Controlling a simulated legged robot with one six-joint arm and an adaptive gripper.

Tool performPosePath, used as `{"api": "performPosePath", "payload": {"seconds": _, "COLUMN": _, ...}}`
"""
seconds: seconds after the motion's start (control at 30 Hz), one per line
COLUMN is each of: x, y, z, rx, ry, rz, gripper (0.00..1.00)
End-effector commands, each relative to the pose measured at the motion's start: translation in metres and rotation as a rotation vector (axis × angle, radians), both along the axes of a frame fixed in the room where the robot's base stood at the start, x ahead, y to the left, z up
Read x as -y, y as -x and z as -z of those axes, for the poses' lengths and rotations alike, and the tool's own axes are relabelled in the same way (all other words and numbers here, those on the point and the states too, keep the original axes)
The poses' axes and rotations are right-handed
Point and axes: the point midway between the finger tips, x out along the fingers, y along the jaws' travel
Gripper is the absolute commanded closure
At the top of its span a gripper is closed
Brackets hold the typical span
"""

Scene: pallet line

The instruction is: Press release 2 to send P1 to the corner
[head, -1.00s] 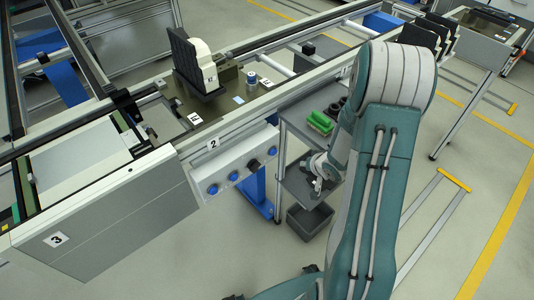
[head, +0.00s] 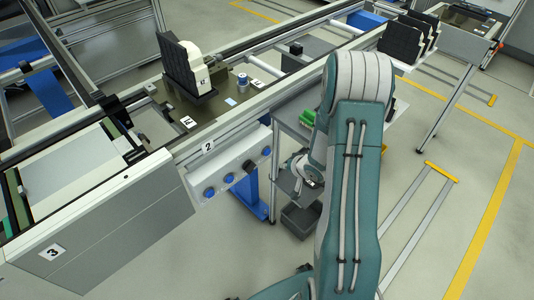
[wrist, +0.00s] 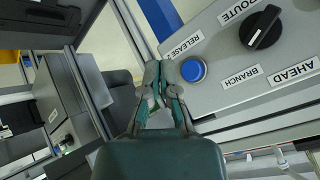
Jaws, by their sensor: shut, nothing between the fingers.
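The blue button labelled RELEASE 2 (wrist: 193,70) is on the grey control panel, close to the right of my gripper's tips in the wrist view. My gripper (wrist: 161,72) is shut and empty, with a small visible gap to the button's cap. In the head view my arm mostly hides the gripper. The pallet (head: 192,113), a dark plate carrying a black and cream upright part (head: 190,65), sits on the conveyor behind the panel. Its small labels are too blurred to read as P1. The corner cannot be told for certain.
A black route knob (wrist: 261,27) sits beside the button, with BRANCH and AHEAD labels. The head view shows several blue buttons along the panel (head: 239,175). A shelf cart with green items (head: 308,117) and a dark bin (head: 300,219) stand near my arm.

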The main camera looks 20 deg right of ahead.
Motion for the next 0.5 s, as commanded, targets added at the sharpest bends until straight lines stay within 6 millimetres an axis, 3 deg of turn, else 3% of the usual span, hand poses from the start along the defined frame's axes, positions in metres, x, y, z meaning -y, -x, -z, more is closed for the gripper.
{"api": "performPosePath", "payload": {"seconds": 0.3, "x": -0.013, "y": -0.037, "z": 0.000, "rx": 0.001, "ry": 0.000, "rz": -0.001, "gripper": 1.00}}
{"api": "performPosePath", "payload": {"seconds": 0.5, "x": -0.017, "y": -0.048, "z": 0.000, "rx": 0.000, "ry": 0.000, "rz": 0.000, "gripper": 1.00}}
